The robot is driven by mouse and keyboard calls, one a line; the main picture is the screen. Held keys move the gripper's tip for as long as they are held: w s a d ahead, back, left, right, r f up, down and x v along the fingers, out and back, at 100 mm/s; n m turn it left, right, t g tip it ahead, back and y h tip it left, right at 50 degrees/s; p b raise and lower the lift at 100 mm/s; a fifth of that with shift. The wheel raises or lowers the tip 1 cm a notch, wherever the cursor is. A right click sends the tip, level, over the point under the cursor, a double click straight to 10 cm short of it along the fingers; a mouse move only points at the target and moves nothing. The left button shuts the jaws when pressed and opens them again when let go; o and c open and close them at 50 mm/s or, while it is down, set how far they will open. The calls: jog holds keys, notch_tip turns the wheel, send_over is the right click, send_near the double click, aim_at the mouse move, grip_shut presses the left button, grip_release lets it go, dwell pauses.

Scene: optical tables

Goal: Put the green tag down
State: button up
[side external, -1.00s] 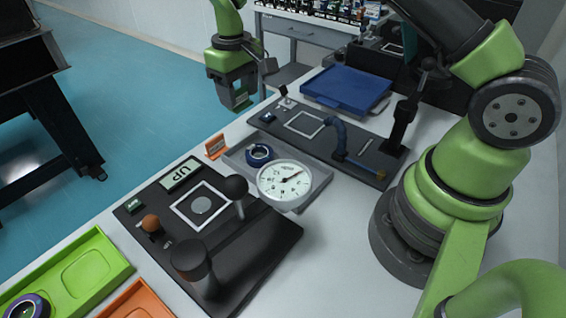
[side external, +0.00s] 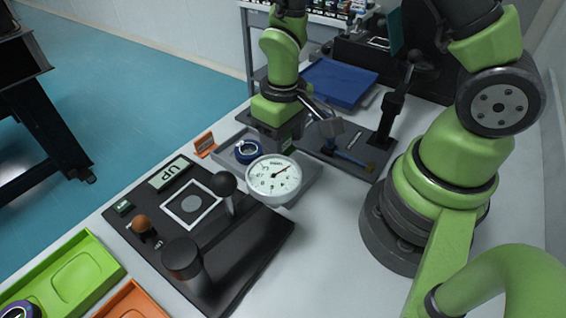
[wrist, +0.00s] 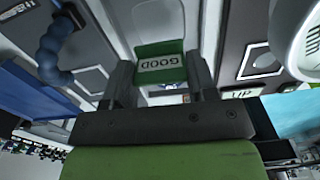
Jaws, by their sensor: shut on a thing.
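In the side external view my gripper (side external: 283,140) points down at the far part of the grey tray (side external: 306,187), behind the dial gauge. The tag is mostly hidden there by the gripper. I cannot tell from these frames whether the tag touches the tray.
A white dial gauge (side external: 273,180) stands just in front of my gripper. A blue ring (side external: 246,151) is in the tray to its left. An orange tag (side external: 205,144) stands beyond. A black board (side external: 245,243) with knobs lies nearer; a blue tray (side external: 340,82) lies behind.

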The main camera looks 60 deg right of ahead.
jog(key=shift+f, duration=2.9)
jog(key=o, duration=0.9)
jog(key=shift+f, duration=0.15)
notch_tip(320, 180, up, 12)
jog(key=shift+r, duration=0.1)
jog(key=s+r+m+t+y, duration=0.1)
jog(key=s+r+t, duration=0.2)
jog(key=s+r, duration=0.2)
jog(key=s+r+m+t+y, duration=0.1)
jog(key=s+r+t, duration=0.3)
jog(key=r, duration=0.8)
jog(key=shift+s+m, duration=0.7)
jog(key=shift+s, duration=0.1)
